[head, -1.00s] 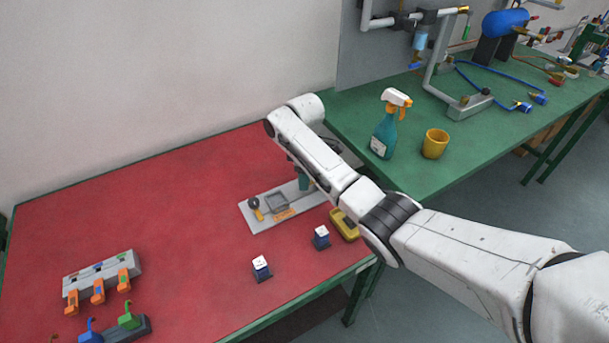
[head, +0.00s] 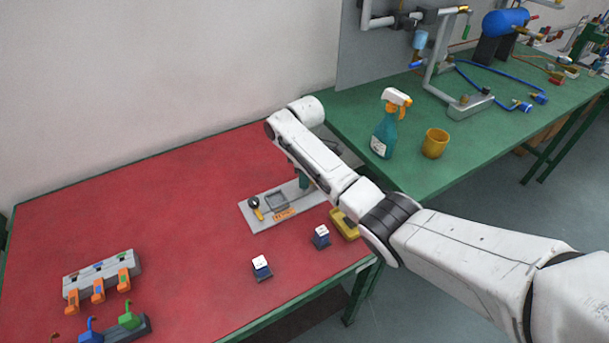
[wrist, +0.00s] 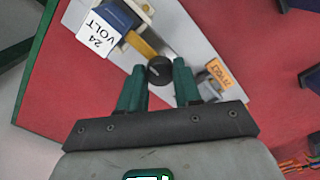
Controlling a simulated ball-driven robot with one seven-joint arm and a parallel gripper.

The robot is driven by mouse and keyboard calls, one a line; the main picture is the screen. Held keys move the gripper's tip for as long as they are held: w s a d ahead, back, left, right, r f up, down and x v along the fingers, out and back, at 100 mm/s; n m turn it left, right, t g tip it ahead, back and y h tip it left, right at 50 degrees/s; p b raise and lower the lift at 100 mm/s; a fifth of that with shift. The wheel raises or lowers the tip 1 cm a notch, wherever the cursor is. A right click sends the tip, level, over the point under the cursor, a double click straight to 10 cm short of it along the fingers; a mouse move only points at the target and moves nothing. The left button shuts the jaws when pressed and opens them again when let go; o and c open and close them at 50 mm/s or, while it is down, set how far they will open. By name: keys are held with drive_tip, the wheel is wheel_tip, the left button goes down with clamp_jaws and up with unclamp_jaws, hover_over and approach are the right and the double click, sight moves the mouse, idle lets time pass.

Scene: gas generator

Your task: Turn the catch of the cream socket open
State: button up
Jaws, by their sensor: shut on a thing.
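My gripper (wrist: 159,78) has its two green fingers on either side of a round black knob (wrist: 160,69), shut on it. A yellow bar (wrist: 141,43) runs from the knob toward a blue block with a white "24 VOLT" label (wrist: 98,36). The block sits at the plate's upper left in the wrist view. A small cream-coloured part (wrist: 146,8) shows beside it; the socket is mostly hidden. In the head view my arm covers the knob, and a green finger (head: 304,181) shows above the grey plate (head: 254,220).
Two dark blue blocks (head: 262,270) (head: 321,237) and a yellow object (head: 344,224) stand nearby. The red table's left middle is clear.

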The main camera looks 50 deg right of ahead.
drive_tip(key=shift+m, duration=0.3)
drive_tip(key=m+p, duration=0.2)
drive_tip(key=m, duration=0.1)
drive_tip(key=shift+a+m, duration=0.1)
drive_tip(key=shift+m, duration=0.2)
drive_tip(key=m+p, duration=0.1)
drive_tip(key=m, duration=0.3)
drive_tip(key=shift+m, duration=0.3)
drive_tip(key=m, duration=0.5)
drive_tip(key=shift+m+p, duration=0.3)
drive_tip(key=shift+m, duration=1.7)
drive_tip(key=o, duration=1)
drive_tip(key=shift+o, duration=0.2)
